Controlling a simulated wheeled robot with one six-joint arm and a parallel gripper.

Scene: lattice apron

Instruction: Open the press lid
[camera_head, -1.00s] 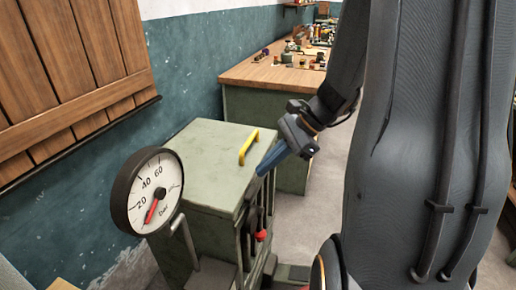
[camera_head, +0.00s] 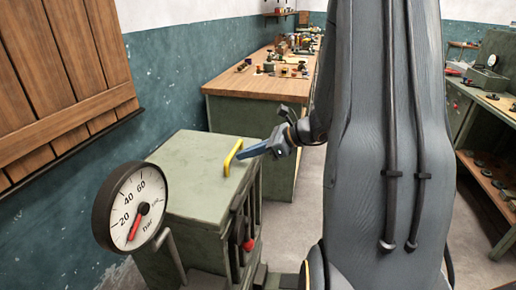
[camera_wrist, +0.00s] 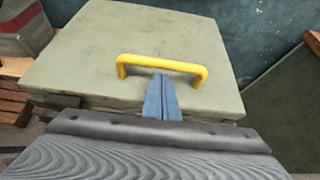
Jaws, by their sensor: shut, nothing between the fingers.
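The press is a green box whose flat lid (camera_head: 190,165) is down. A yellow handle (camera_head: 232,157) stands on the lid near its right edge in the head view. In the wrist view the handle (camera_wrist: 162,62) spans the near part of the lid (camera_wrist: 215,35). My gripper (camera_head: 241,154) has blue fingers, pressed together and empty. Its tips (camera_wrist: 160,78) appear right at the handle's near side, below its crossbar in the wrist picture. Whether they touch the handle I cannot tell.
A round pressure gauge (camera_head: 135,207) stands in front of the press at left. A red-knobbed lever (camera_head: 248,245) is on the press's side. A cluttered wooden-topped bench (camera_head: 255,85) stands behind. Another bench (camera_head: 480,110) is at right, with open floor between.

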